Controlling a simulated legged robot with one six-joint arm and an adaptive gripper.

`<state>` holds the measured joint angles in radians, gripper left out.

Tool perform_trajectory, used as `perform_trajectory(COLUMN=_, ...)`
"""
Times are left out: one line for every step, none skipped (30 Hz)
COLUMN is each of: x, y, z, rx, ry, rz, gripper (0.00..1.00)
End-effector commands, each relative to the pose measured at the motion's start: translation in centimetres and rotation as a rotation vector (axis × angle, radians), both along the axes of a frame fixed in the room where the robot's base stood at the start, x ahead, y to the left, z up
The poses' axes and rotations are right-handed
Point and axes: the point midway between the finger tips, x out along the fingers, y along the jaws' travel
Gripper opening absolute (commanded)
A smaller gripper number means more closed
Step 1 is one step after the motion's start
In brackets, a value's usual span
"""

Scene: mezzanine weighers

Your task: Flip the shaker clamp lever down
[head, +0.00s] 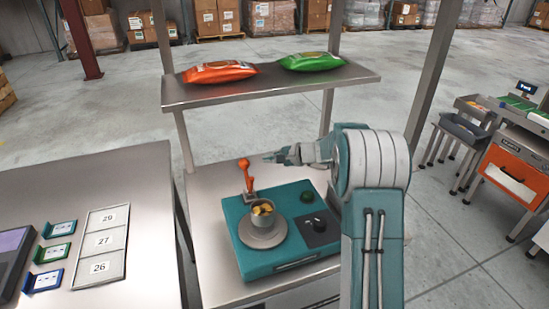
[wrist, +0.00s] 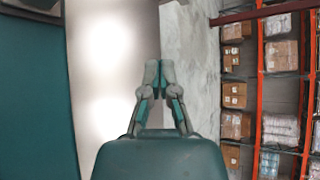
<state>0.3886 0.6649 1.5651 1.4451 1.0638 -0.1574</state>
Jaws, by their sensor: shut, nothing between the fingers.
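The shaker (head: 285,262) is a teal box on a metal bench, with a grey round plate and a cup (head: 262,215) of yellowish pieces on it. The orange clamp lever (head: 246,178) stands upright at the shaker's back left corner, with a round knob on top. My gripper (head: 270,158) is shut and empty, just right of the lever's knob in the head view and pointing left. Whether it touches the knob cannot be told. In the wrist view my gripper (wrist: 152,65) shows its fingertips together; the lever is not visible there.
A shelf (head: 270,87) above the bench holds an orange bag (head: 220,72) and a green bag (head: 311,61). Black knobs (head: 319,225) sit on the shaker's right side. A left table (head: 150,200) carries numbered cards. Stacked boxes on racks (wrist: 281,90) stand far off in the wrist view.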

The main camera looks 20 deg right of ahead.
Motion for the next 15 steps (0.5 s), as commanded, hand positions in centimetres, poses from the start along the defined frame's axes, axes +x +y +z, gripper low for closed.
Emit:
perform_trajectory(x=0.6, y=0.7, z=-0.4, rx=0.0, ry=0.001, rz=0.002, gripper=0.0)
perform_trajectory(x=0.9, y=1.1, z=-0.6, rx=0.001, ry=0.001, rz=0.003, gripper=0.0)
perform_trajectory(x=1.3, y=1.5, z=-0.8, rx=0.001, ry=0.001, rz=0.003, gripper=0.0)
perform_trajectory(x=1.6, y=1.8, z=-1.0, rx=0.0, ry=0.001, rz=0.002, gripper=0.0)
perform_trajectory(x=1.8, y=2.1, z=-1.2, rx=0.0, ry=0.001, rz=0.002, gripper=0.0)
perform_trajectory(x=2.2, y=2.5, z=-1.4, rx=0.0, ry=0.0, rz=0.002, gripper=0.0)
perform_trajectory(x=2.5, y=2.9, z=-1.6, rx=0.0, ry=0.0, rz=0.003, gripper=0.0)
perform_trajectory(x=2.8, y=3.1, z=-1.7, rx=0.001, ry=0.001, rz=0.003, gripper=0.0)
perform_trajectory(x=3.1, y=3.5, z=-2.0, rx=0.001, ry=0.0, rz=0.002, gripper=0.0)
perform_trajectory(x=3.2, y=3.8, z=-2.0, rx=0.001, ry=0.0, rz=0.001, gripper=0.0)
perform_trajectory(x=2.7, y=3.9, z=-1.5, rx=0.001, ry=-0.002, rz=0.0, gripper=0.0)
perform_trajectory(x=2.3, y=4.1, z=-1.2, rx=0.0, ry=-0.001, rz=0.0, gripper=0.0)
perform_trajectory(x=2.0, y=4.2, z=-1.0, rx=0.0, ry=-0.003, rz=0.0, gripper=0.0)
perform_trajectory(x=1.7, y=4.4, z=-0.9, rx=0.0, ry=-0.001, rz=0.0, gripper=0.0)
perform_trajectory(x=1.3, y=4.6, z=-0.7, rx=-0.001, ry=-0.002, rz=0.0, gripper=0.0)
